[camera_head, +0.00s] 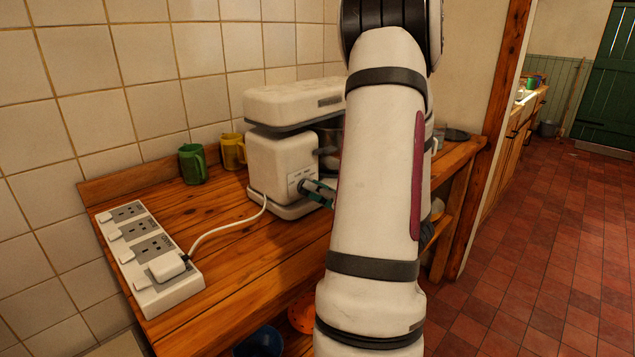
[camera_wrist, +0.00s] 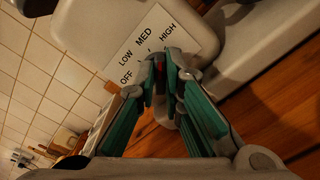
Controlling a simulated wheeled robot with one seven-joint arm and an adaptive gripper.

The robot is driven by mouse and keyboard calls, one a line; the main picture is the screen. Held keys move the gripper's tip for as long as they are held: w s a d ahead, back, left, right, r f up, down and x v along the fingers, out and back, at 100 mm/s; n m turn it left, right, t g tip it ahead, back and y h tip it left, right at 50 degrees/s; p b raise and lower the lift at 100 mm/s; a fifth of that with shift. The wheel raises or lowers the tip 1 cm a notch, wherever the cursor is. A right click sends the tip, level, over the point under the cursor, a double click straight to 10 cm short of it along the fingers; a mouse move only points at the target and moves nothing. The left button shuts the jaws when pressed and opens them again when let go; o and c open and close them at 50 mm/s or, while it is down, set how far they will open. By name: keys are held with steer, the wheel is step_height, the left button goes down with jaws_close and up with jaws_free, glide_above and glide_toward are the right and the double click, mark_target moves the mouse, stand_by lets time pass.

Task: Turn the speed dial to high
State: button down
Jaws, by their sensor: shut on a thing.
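A cream stand mixer (camera_head: 278,165) stands on the wooden worktop, and its bowl is partly hidden behind my arm. My gripper (camera_wrist: 166,64), with green-sided fingers, is shut on the speed dial (camera_wrist: 159,76) just below the label. My gripper (camera_head: 317,190) also shows against the mixer's side in the head view.
A white power strip (camera_head: 160,280) lies on the worktop at left, with a white cord (camera_head: 222,228) running to the mixer. A green mug (camera_head: 191,163) and a yellow mug (camera_head: 232,151) stand by the tiled wall.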

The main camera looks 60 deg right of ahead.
steer(key=shift+m+p, duration=0.75)
steer(key=shift+m, duration=0.45)
steer(key=shift+f, duration=0.1)
steer(key=c, duration=1.7)
jaws_free()
steer(key=shift+s, duration=0.1)
steer(key=v, duration=1.2)
